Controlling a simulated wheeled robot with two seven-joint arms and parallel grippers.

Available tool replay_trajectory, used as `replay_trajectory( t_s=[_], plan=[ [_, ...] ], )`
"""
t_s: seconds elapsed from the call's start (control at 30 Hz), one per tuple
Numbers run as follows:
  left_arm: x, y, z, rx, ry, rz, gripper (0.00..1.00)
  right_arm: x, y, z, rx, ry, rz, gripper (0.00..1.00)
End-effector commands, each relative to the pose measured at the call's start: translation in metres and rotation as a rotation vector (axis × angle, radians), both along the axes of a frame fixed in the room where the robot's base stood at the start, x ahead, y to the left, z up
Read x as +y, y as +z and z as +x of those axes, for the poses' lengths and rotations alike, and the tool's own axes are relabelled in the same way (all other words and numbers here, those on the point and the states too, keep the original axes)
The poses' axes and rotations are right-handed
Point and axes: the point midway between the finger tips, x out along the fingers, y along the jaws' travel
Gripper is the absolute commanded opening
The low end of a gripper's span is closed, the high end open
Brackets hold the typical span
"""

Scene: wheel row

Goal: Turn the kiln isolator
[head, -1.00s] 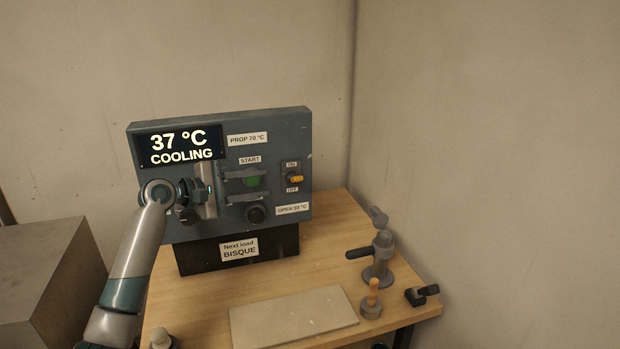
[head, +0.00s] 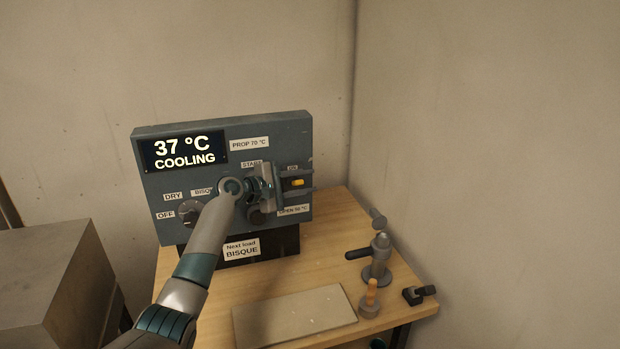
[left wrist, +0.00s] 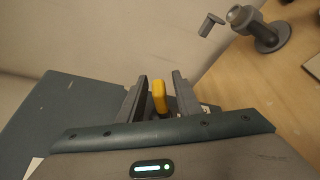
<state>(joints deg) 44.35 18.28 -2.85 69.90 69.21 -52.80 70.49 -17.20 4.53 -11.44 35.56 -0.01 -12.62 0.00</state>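The kiln isolator is a yellow-orange handle (head: 298,183) at the right side of the grey control panel (head: 215,131). It lies roughly level, below the ON label (head: 293,168); the OFF label is hidden behind my gripper. My left gripper (head: 308,182) is at the isolator, open, with one finger above the handle and one below. In the left wrist view the yellow handle (left wrist: 159,97) stands between the two spread fingers (left wrist: 160,76), with a gap visible on each side. My right gripper is not in view.
The panel also carries a dark knob (head: 190,212) and a display (head: 184,149) reading 37 °C COOLING. A grey post with a handle (head: 379,262), a wooden-handled tool (head: 370,298) and a pale board (head: 295,317) are on the wooden table (head: 335,232). A metal box (head: 45,265) stands left.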

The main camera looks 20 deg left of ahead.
Motion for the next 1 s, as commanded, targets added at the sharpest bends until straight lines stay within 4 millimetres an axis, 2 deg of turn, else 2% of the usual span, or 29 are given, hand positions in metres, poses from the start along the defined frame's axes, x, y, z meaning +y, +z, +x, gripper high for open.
replay_trajectory(
  t_s=[0.2,0.57,0.7,1.0],
  plan=[
    [-0.0090,-0.0025,0.0120,0.000,0.000,0.000,0.31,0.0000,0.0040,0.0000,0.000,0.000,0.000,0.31],
    [-0.0102,-0.0038,0.0136,-0.001,0.000,0.001,0.31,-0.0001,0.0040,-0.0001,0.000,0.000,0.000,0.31],
    [-0.0101,-0.0038,0.0135,-0.001,0.000,0.001,0.00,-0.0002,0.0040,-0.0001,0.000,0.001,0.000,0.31],
    [-0.0101,-0.0052,0.0133,-0.007,0.000,0.005,0.00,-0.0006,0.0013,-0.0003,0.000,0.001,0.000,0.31]
  ],
)
